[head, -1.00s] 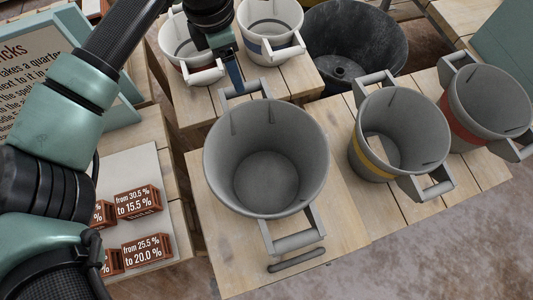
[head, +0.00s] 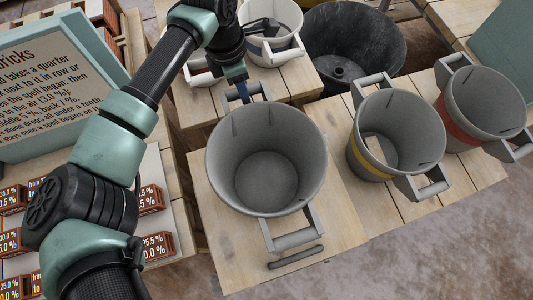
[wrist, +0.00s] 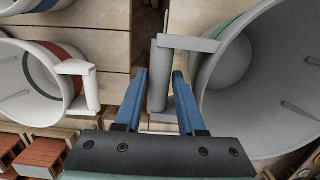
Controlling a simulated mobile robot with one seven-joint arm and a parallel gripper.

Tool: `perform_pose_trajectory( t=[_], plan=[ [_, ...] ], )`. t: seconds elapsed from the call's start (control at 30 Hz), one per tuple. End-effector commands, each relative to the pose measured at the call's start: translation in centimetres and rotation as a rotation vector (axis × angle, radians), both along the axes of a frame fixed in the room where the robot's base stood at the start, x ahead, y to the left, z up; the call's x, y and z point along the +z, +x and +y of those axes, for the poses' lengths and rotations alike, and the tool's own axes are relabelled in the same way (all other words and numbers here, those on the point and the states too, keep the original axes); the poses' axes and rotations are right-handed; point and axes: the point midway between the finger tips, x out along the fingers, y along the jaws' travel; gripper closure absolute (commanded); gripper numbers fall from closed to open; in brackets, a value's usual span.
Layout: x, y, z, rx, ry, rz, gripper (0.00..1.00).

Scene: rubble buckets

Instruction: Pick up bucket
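A large grey bucket (head: 267,165) stands upright and empty on a wooden pallet in the middle of the head view. One handle faces the front, and its far handle (head: 236,97) is partly behind my gripper (head: 246,88). In the wrist view the bucket (wrist: 240,70) is on the right. Its handle bar (wrist: 160,85) lies between the two blue fingers of my gripper (wrist: 158,78). The fingers are apart, with a gap visible on each side of the bar. Which bucket the task means is not shown.
Grey buckets with a yellow band (head: 370,158) and a red band (head: 460,125) stand to the right. A white bucket (head: 270,50) and a black tub (head: 355,45) stand behind. A sign (head: 60,85) and brick-like labelled blocks (head: 150,199) are left.

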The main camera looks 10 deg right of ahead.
Motion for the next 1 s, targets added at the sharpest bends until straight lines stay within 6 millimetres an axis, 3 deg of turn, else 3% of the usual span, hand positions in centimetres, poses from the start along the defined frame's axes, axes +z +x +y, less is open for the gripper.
perform_pose_trajectory(
  t=[0.03,0.2,1.0],
  plan=[
    [0.02,0.0,0.0,0.0,0.0,0.0,0.72],
    [0.03,0.0,0.0,0.0,0.0,0.0,1.0],
    [0.07,0.0,-0.02,0.001,-0.001,0.0,1.0]
  ],
)
